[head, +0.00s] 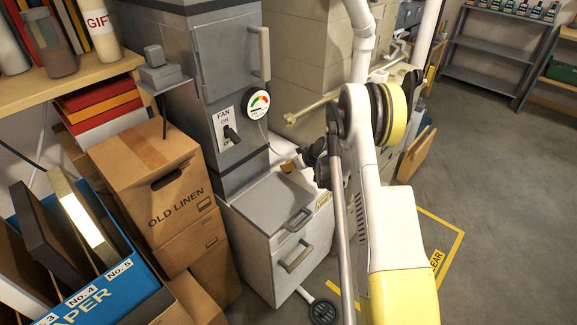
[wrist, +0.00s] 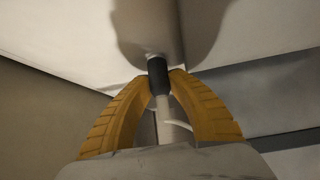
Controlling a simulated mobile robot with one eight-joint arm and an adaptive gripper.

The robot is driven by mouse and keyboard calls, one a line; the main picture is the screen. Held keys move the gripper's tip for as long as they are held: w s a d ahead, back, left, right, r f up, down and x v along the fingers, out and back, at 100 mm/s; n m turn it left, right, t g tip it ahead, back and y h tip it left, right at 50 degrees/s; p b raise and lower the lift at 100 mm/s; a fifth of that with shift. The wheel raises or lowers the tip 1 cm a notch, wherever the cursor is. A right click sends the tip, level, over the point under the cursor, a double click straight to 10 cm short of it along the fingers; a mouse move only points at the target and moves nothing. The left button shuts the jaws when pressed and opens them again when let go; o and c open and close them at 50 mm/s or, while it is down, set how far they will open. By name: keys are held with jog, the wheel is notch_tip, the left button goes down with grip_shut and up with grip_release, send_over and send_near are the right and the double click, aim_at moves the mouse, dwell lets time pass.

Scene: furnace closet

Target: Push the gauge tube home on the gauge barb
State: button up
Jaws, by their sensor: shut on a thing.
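In the wrist view my gripper (wrist: 161,84) has its two yellow ribbed fingers closed on a black sleeve, which I take to be the end of the gauge tube (wrist: 158,72). A pale length of tube runs from the sleeve back between the fingers toward the palm. The sleeve's far end meets or nearly meets a small light tip, perhaps the gauge barb (wrist: 152,56), on a pale surface; I cannot tell how far it is seated. In the head view the dark gripper (head: 314,160) is beside the grey furnace. A thin line hangs from the round gauge (head: 257,105) toward it.
The grey furnace cabinet (head: 226,60) has a fan switch (head: 229,132). A low grey-white unit with handles (head: 285,235) stands below my gripper. Cardboard boxes (head: 155,180) and a blue paper bin (head: 110,275) crowd the left. Open floor (head: 490,170) lies to the right.

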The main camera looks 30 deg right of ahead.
grip_shut()
jog(key=shift+r+p, duration=0.4)
jog(key=shift+r, duration=0.2)
notch_tip(320, 180, up, 3)
jog(key=shift+p, duration=0.85)
jog(key=s+d+r+p, duration=0.4)
jog(key=d+r, duration=0.2)
jog(key=d, duration=0.4)
jog(key=shift+s+d+r, duration=0.2)
jog(key=shift+d+r, duration=0.2)
jog(key=shift+o, duration=1.6)
grip_release()
grip_shut()
jog(key=shift+f, duration=0.15)
